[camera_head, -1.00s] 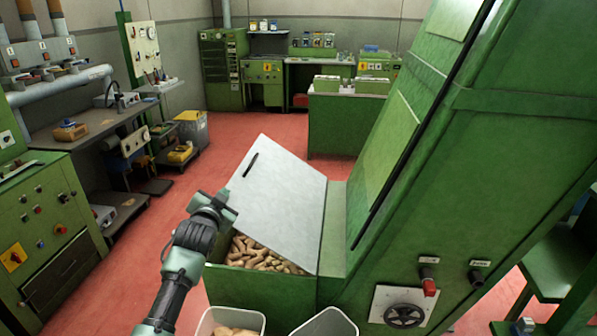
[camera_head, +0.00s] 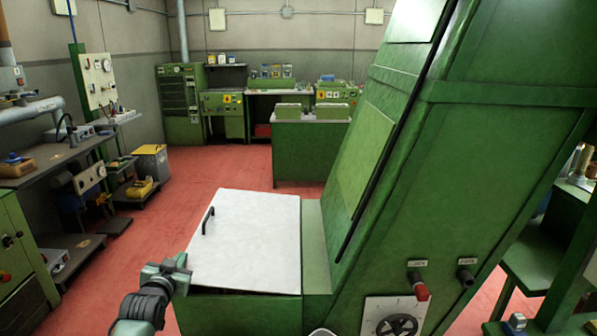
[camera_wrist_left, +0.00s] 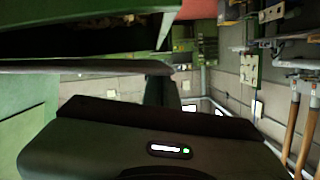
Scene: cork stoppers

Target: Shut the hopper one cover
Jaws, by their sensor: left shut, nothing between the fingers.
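The hopper one cover (camera_head: 245,240) is a pale grey-white flat lid with a black handle (camera_head: 208,221) near its left edge. It lies almost level over the green hopper box (camera_head: 235,315). The wrist view shows the cover's edge (camera_wrist_left: 80,67) with a dark gap between it and the hopper, so it looks slightly ajar. My left gripper (camera_head: 180,264) is shut and empty at the cover's front left corner; whether it touches the cover is unclear.
Red floor (camera_head: 200,190) is open behind and left. A workbench (camera_head: 60,150) stands at the left, and a green counter (camera_head: 310,150) behind.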

